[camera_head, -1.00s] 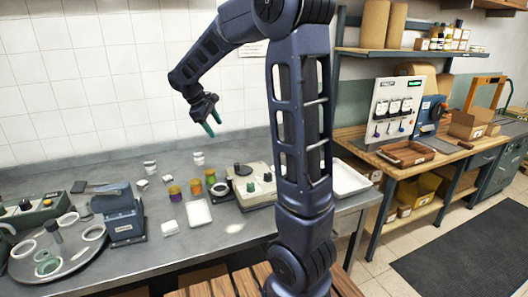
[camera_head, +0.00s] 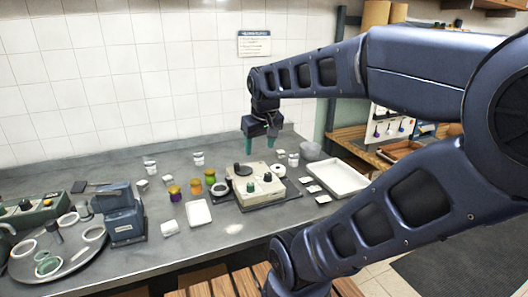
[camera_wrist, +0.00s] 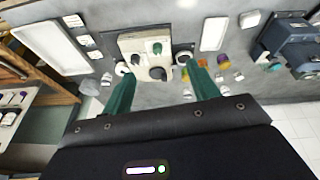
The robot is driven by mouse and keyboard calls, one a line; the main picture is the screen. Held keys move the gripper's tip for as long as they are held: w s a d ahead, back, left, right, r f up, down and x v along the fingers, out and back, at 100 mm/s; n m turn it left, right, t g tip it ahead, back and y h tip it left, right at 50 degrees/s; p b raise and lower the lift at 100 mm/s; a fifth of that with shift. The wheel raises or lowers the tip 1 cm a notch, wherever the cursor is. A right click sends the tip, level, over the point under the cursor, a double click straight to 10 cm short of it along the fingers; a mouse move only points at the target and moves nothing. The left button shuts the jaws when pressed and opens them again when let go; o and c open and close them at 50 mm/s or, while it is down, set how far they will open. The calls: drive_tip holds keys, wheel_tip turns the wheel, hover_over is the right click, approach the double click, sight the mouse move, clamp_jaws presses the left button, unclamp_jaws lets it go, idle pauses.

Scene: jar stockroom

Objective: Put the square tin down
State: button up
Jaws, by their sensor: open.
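My gripper (camera_head: 260,147) is open, with its two green fingers apart and pointing down above the back of the grey counter, behind the cream machine (camera_head: 258,184). In the wrist view nothing sits between the fingers (camera_wrist: 160,70). I cannot tell for certain which is the square tin.
A white tray (camera_head: 337,178) lies at the right end of the counter, near a clear bowl (camera_head: 311,151). Coloured jars (camera_head: 196,187) and a small white tray (camera_head: 199,212) stand left of the machine. A blue device (camera_head: 122,212) is farther left. The back-left counter has bare room.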

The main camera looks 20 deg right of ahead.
drive_tip(key=shift+s+f+m+t, duration=0.15)
drive_tip(key=shift+s+f+m, duration=0.15)
drive_tip(key=shift+s, duration=0.45)
drive_tip(key=shift+s+f+m+t, duration=0.15)
drive_tip(key=shift+s+f+m, duration=0.15)
drive_tip(key=shift+s, duration=0.4)
drive_tip(key=shift+o, duration=0.4)
idle(0.6)
